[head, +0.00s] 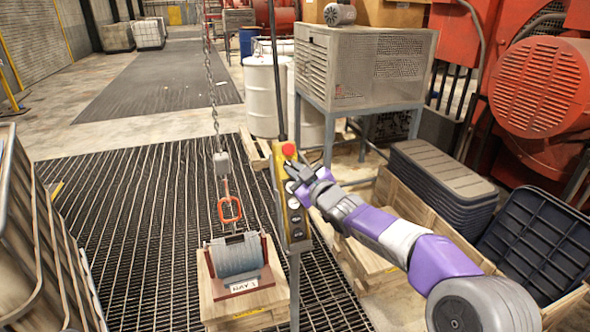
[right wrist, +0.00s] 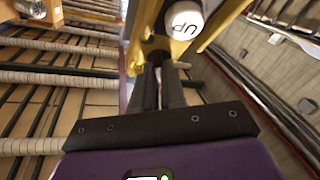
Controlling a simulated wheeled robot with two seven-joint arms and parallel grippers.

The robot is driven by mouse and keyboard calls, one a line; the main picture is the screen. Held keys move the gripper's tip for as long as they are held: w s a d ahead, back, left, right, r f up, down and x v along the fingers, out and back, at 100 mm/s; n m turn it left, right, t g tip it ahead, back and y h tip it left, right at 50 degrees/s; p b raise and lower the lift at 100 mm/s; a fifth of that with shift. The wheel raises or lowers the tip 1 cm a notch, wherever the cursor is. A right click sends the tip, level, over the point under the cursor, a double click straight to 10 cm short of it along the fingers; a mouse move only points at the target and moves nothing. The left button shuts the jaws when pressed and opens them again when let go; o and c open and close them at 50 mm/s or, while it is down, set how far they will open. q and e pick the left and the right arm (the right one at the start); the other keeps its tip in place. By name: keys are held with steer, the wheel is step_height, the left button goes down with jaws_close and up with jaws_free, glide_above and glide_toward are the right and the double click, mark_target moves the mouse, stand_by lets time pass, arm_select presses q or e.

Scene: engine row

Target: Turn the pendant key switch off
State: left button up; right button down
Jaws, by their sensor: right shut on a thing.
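The yellow pendant (head: 296,226) hangs upright in the head view, with a red mushroom button (head: 289,150) at its top and several round buttons below. My right gripper (head: 297,181) is at the pendant's upper part, just below the red button. In the right wrist view its two dark fingers (right wrist: 158,72) are close together and shut on a small dark thing at the pendant face, which looks like the key of the key switch. The fingers hide most of the key, so its turned position cannot be told. A white button marked UP (right wrist: 184,19) is beside the fingertips. My left gripper is not in view.
A chain (head: 213,90) with a red hook (head: 229,209) hangs left of the pendant, above a grey cylindrical load (head: 238,256) on a wooden pallet. A metal cabinet (head: 360,65) stands behind. Stacked black crates (head: 440,180) are at the right.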

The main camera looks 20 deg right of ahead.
steer(key=c, duration=1.2)
jaws_free()
steer(key=v, duration=0.7)
steer(key=shift+s, duration=0.3)
steer(key=shift+d, duration=0.1)
